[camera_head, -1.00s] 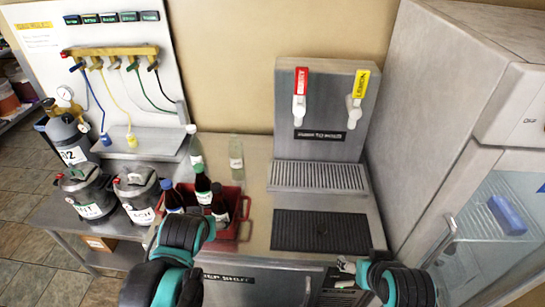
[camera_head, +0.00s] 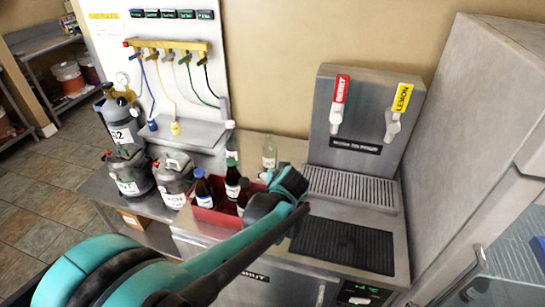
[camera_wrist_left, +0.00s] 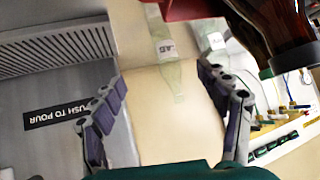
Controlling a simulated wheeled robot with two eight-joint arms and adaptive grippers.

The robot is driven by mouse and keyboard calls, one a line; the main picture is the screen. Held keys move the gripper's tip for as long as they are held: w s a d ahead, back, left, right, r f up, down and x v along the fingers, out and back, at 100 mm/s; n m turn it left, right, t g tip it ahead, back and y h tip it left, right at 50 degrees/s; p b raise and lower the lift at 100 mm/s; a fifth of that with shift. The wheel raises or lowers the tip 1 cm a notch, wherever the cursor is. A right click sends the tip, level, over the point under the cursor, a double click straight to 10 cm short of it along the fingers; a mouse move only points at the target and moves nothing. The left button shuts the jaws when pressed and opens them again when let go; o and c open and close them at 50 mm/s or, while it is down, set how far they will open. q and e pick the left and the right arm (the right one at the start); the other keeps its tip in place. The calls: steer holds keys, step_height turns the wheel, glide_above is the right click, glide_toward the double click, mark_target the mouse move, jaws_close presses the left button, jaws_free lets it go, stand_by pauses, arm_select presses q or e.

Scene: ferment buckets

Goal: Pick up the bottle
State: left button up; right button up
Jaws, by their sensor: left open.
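Several bottles stand on the counter, and the frames do not settle which one the task means. A clear bottle with a white label (camera_head: 270,152) stands upright at the back, near the wall. It shows upside down in the left wrist view (camera_wrist_left: 165,50), ahead of my left gripper (camera_wrist_left: 160,80), which is open and empty. Dark bottles, one with a blue cap (camera_head: 204,190), sit in a red crate (camera_head: 210,217). In the head view my left wrist hides the fingers and part of the crate. My right gripper is out of view.
The tap dispenser (camera_head: 362,115) and its black mat (camera_head: 343,243) are to the right. A dark brown bottle (camera_wrist_left: 275,30) and the crate edge (camera_wrist_left: 190,8) are close in the left wrist view. A fridge (camera_head: 475,150) bounds the right.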

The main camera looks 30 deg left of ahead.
mark_target(272, 154)
arm_select(q)
steer(key=w+a+f+n+y, duration=0.1)
steer(key=w+a+f, duration=0.1)
steer(key=w, duration=0.2)
steer(key=w+a+f+n+y, duration=0.1)
steer(key=w+a, duration=0.2)
steer(key=w+a+f+n+t+y, duration=0.1)
steer(key=w+a+f, duration=0.1)
steer(key=w, duration=0.2)
steer(key=shift+w+a+f+y, duration=0.3)
steer(key=shift+w+y, duration=0.05)
steer(key=shift+y, duration=0.05)
steer(key=shift+w+a+f+n, duration=0.15)
steer(key=shift+w+a+n, duration=0.05)
steer(key=shift+n, duration=0.1)
steer(key=shift+b+x, duration=0.35)
steer(key=shift+x, duration=0.9)
steer(key=b+x, duration=0.1)
steer(key=x, duration=0.4)
steer(key=shift+w+b, duration=0.35)
steer(key=shift+w, duration=0.05)
steer(key=shift+c, duration=0.3)
steer(key=c, duration=1.4)
